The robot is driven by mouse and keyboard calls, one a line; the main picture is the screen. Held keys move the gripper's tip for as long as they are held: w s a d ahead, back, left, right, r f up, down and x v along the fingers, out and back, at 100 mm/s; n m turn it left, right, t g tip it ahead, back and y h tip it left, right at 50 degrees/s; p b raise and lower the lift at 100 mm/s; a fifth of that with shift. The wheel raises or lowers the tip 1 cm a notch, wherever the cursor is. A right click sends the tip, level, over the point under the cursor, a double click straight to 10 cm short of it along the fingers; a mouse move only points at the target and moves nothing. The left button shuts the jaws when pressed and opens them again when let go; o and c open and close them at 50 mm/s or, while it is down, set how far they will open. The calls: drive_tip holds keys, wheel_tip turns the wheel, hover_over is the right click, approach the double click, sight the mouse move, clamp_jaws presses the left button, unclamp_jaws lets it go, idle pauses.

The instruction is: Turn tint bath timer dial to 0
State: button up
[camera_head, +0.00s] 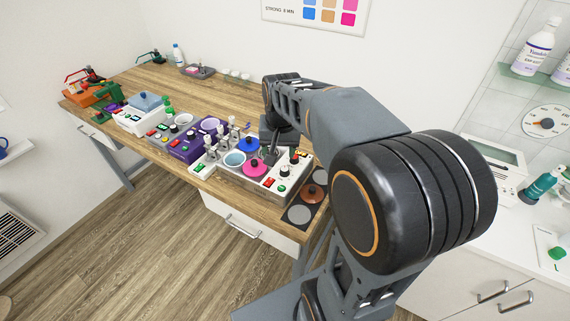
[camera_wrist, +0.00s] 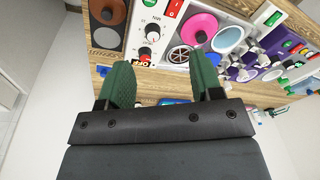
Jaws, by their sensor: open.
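The tint bath unit (camera_head: 258,183) is a white box near the desk's right end, with a pink lid (camera_head: 255,168), a blue lid (camera_head: 248,145) and a light-blue bowl (camera_head: 235,159). In the wrist view, its panel shows a black dial (camera_wrist: 152,37) near a "MIN" label, and a smaller black knob (camera_wrist: 145,51) beside it. Their pointer settings are too small to read. My gripper (camera_head: 271,157) is above the unit. In the wrist view its green fingers (camera_wrist: 162,70) are open and empty, apart from the dial, which lies beyond them.
A copper-coloured disc (camera_head: 313,194) lies on a dark mat (camera_head: 299,225) at the desk's right end. A purple unit (camera_head: 185,150) and a white unit (camera_head: 135,121) stand to the left. The desk's back (camera_head: 220,91) has free room. My arm hides part of the right side.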

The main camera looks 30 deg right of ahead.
sight(285, 169)
drive_tip(key=w+d+f+m+g, duration=0.2)
drive_tip(key=w+d+f+m, duration=0.1)
drive_tip(key=w+d, duration=0.25)
drive_tip(key=f+p, duration=0.1)
drive_tip(key=f, duration=0.3)
drive_tip(key=f+p, duration=0.1)
drive_tip(key=f, duration=0.3)
drive_tip(key=w+f, duration=0.1)
drive_tip(key=f, duration=0.4)
drive_tip(key=shift+a+f+p, duration=0.1)
drive_tip(key=shift+a+p, duration=0.15)
drive_tip(key=shift+p, duration=0.15)
drive_tip(key=c, duration=0.8)
drive_tip(key=shift+a, duration=0.1)
drive_tip(key=shift+c, duration=0.6)
